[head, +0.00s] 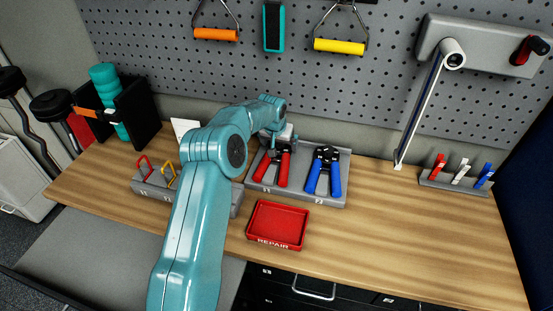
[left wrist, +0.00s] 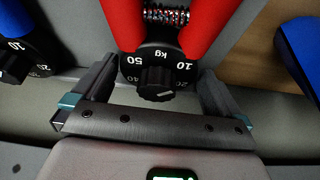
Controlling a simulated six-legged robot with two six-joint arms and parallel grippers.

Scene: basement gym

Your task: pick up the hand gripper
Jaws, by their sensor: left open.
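A red-handled hand gripper (head: 275,166) lies on a grey tray (head: 259,186), in the place beside the mark 1. My left gripper (head: 278,139) is over its far, head end. In the left wrist view the open fingers of my left gripper (left wrist: 160,82) stand on either side of the red hand gripper's black dial head (left wrist: 158,66), marked in kg. I cannot tell whether they touch it. A blue-handled hand gripper (head: 325,173) lies to the right, at mark 2. My right gripper is in neither view.
A red REPAIR tray (head: 277,225) sits empty in front. Small coloured-handled items stand in a grey holder (head: 185,194) at left, partly behind my arm. A clip holder (head: 455,184) stands at right. Blue parts flank the left wrist view. The right bench is mostly clear.

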